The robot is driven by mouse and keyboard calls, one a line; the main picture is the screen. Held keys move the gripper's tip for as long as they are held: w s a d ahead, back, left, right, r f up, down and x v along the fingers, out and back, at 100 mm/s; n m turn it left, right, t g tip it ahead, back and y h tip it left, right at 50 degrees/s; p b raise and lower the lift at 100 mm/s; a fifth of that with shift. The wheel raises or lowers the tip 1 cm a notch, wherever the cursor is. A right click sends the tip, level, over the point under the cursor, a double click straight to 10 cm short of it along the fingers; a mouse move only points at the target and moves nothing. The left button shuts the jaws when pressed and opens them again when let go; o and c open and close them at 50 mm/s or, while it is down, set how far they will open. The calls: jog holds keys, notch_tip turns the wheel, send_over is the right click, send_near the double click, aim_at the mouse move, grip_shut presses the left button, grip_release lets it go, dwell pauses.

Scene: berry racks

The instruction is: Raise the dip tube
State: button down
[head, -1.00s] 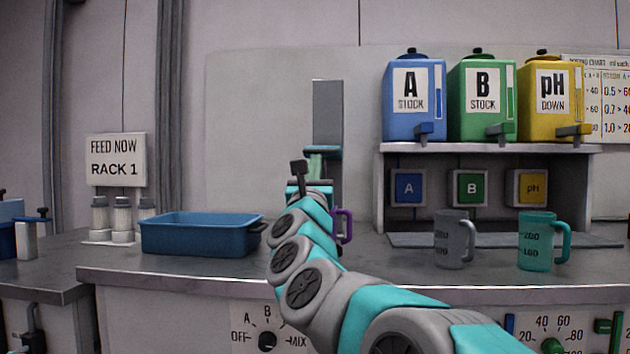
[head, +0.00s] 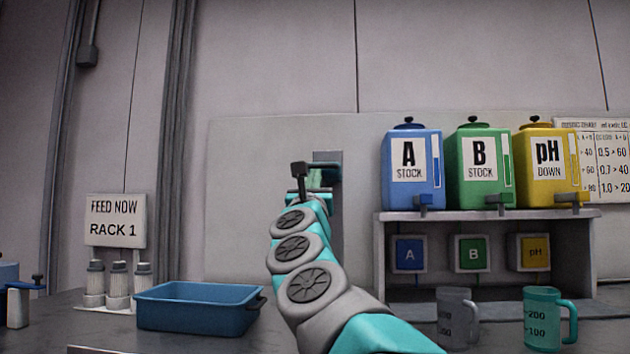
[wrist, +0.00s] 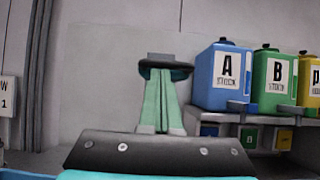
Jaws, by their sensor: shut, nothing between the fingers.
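My gripper (wrist: 161,84) shows in the wrist view with its two green fingers together, pointing up and away. Its tips meet the underside of a dark crossbar (wrist: 178,73), which looks like the dip tube's handle. I cannot tell whether they touch. A grey block (wrist: 165,56) shows just above the bar. In the head view my gripper (head: 321,178) is partly hidden behind my arm, near the top of a grey upright post (head: 337,215) against the wall panel. The tube itself is not clearly visible.
A blue tray (head: 195,318) and several bottles (head: 118,285) stand left of my arm. On the right a shelf (head: 390,240) carries the blue (head: 411,190), green (head: 478,190) and yellow (head: 546,190) stock tanks. A grey mug (head: 457,318) and teal mug (head: 545,318) stand in front.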

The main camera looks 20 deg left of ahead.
jog(key=shift+s+r, duration=0.1)
jog(key=shift+r, duration=0.15)
jog(key=s+d+f+b, duration=0.2)
jog(key=s+f+b, duration=0.6)
jog(key=s+f, duration=0.1)
jog(key=shift+f, duration=0.45)
jog(key=shift+d, duration=0.1)
dwell(0.5)
